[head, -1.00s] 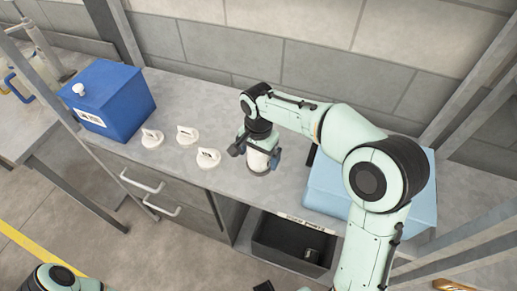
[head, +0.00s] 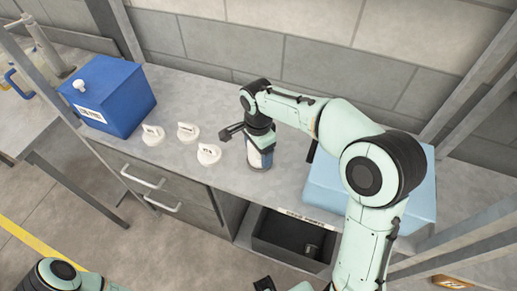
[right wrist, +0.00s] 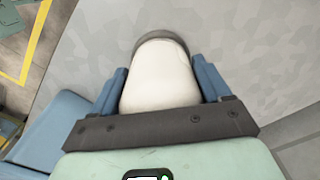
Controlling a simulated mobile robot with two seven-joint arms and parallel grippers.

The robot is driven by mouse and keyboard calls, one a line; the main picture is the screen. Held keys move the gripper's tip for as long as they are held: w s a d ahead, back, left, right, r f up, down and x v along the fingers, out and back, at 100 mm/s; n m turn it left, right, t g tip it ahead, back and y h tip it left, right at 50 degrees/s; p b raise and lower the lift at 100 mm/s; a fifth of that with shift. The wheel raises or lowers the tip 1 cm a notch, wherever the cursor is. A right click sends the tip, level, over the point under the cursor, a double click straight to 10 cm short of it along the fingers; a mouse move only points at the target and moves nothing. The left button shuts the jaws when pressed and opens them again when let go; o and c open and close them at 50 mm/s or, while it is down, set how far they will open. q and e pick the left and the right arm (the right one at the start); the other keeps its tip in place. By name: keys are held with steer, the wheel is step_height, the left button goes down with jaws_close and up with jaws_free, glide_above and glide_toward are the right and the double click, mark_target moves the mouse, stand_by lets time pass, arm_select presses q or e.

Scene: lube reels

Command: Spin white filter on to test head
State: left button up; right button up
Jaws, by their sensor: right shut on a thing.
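My right gripper (head: 259,145) is shut on the white filter (right wrist: 160,78). The filter is a white cylinder with a grey-brown rim at its far end. Blue finger pads press on both its sides in the right wrist view. The filter also shows in the head view (head: 258,163), upright at the bench surface and partly covered by a finger. I cannot tell whether its lower end touches anything. Three white round pieces with raised, labelled handles (head: 153,135), (head: 188,132), (head: 208,154) lie left of it. I cannot tell which thing is the test head. My left gripper does not show.
A blue box (head: 112,95) with a white knob stands at the left of the grey bench (head: 200,90). A light blue box (head: 325,195) is at the right, beside my right arm. A dark bin (head: 285,245) sits under the bench. Bench behind the white pieces is clear.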

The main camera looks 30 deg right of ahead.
steer(key=m, duration=0.5)
steer(key=shift+w, duration=0.15)
stand_by(0.3)
steer(key=m, duration=0.4)
steer(key=shift+w, duration=0.1)
steer(key=shift+f+m+p, duration=0.1)
steer(key=shift+m+p, duration=0.2)
steer(key=shift+m, duration=0.4)
steer(key=m, duration=0.3)
steer(key=shift+d, duration=0.1)
steer(key=shift+m, duration=1)
